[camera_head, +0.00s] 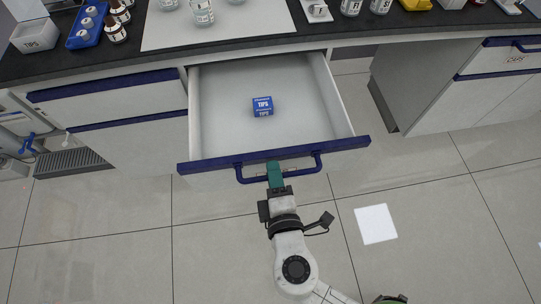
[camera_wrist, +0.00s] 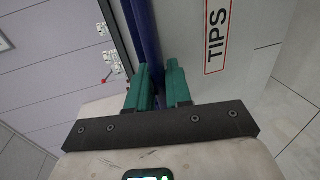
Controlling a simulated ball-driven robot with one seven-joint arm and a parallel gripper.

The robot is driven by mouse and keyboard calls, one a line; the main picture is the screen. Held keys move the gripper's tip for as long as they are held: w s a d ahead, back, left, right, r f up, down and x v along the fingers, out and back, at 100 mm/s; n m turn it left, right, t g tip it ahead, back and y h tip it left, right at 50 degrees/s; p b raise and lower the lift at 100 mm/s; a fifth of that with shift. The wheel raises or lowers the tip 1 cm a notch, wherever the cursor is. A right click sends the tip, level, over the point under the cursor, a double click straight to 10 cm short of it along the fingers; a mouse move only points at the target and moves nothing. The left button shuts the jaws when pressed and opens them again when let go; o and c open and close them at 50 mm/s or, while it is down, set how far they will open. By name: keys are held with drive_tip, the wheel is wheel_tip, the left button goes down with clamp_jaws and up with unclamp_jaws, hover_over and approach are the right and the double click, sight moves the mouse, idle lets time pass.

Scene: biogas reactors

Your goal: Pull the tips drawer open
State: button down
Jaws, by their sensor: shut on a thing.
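The tips drawer (camera_head: 222,112) stands well out from the bench in the head view, with its white inside showing. A small blue box marked TIPS (camera_head: 263,106) lies in it. Its blue front edge carries a blue bar handle (camera_head: 308,168). My gripper (camera_head: 274,172) has its green fingers at the middle of this handle, shut on it. In the wrist view the fingers (camera_wrist: 160,88) lie on either side of the blue bar (camera_wrist: 147,40). A red-framed TIPS label (camera_wrist: 217,36) is on the drawer front beside them.
The dark bench top (camera_head: 260,42) holds bottles, a blue rack (camera_head: 87,24) and a white TIPS box (camera_head: 35,36). A drawer marked CUPS (camera_head: 515,60) is at the right. The tiled floor in front is mostly clear, with a white square (camera_head: 376,224) on it.

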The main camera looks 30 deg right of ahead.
drive_tip(key=f+b+v, duration=0.1)
drive_tip(key=v, duration=0.5)
drive_tip(key=shift+s+f, duration=0.2)
drive_tip(key=shift+s, duration=0.25)
drive_tip(key=shift+a, duration=0.15)
drive_tip(key=c, duration=1.2)
unclamp_jaws()
drive_tip(key=v, duration=1)
drive_tip(key=shift+s+a, duration=0.15)
drive_tip(key=shift+s, duration=0.2)
